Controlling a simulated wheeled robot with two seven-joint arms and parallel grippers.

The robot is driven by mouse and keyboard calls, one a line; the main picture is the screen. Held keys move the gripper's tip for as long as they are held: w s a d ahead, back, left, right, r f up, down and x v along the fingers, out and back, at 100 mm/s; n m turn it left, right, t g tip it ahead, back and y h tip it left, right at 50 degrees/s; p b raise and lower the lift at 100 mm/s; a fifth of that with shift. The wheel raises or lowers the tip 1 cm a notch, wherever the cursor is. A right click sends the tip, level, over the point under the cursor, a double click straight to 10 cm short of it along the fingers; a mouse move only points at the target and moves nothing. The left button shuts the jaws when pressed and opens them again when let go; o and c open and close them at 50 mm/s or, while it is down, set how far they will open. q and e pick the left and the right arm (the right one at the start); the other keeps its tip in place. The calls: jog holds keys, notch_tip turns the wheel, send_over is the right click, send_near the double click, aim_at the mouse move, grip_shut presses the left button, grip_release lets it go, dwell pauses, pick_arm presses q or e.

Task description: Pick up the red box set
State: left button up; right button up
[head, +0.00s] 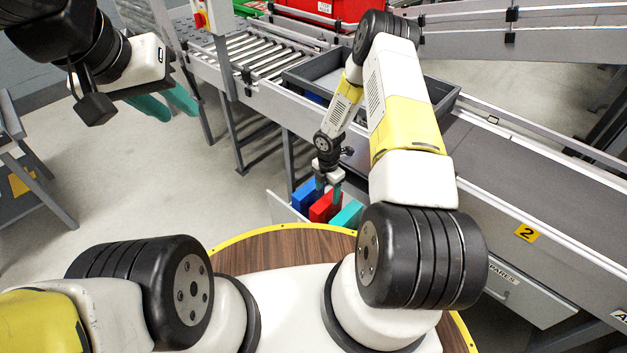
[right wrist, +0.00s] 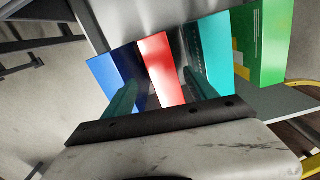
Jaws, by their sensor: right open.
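The red box set (head: 322,209) stands upright in an open drawer (head: 283,207) below the conveyor, between a blue box (head: 303,197) and a teal box (head: 348,215). In the right wrist view the red box set (right wrist: 163,70) shows its narrow face in the middle. My right gripper (head: 329,187) is open just above it. Its teal fingers (right wrist: 160,86) lie on either side of the red one, near the blue and teal boxes; I cannot tell whether they touch. My left gripper (head: 166,104) is open and empty, up at the left over bare floor.
A green box (right wrist: 263,42) stands beyond the teal one in the right wrist view. A grey tray (head: 300,83) sits on the conveyor behind my right arm. A red crate (head: 325,9) is at the back. A closed drawer (head: 525,290) is at the right.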

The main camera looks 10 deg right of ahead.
aim_at(325, 199)
jog(key=f, duration=0.2)
jog(key=a+f+n, duration=0.1)
jog(key=shift+s+f, duration=0.2)
jog(key=shift+f, duration=0.15)
jog(key=f, duration=0.7)
jog(key=shift+s+d+f, duration=0.1)
jog(key=shift+s+d, duration=0.15)
jog(key=shift+d, duration=0.1)
grip_shut()
